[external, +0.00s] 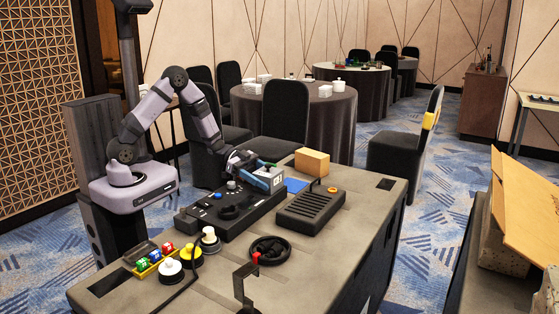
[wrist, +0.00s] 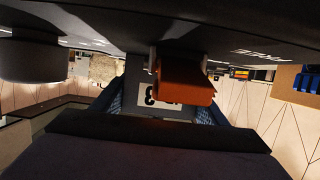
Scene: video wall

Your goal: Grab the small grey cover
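My gripper (external: 268,178) is low over the far end of the dark control console (external: 232,207), with blue and white parts at its tip. In the wrist view, blue parts show on both sides of a white label with a dark figure (wrist: 152,102). An orange-red piece (wrist: 185,90) sits in front of the label. Whether the fingers are apart or hold something is unclear. I cannot pick out a small grey cover for certain; it may be hidden by the gripper or too small to tell.
A bracket with a red tip (external: 245,283) stands at the front.

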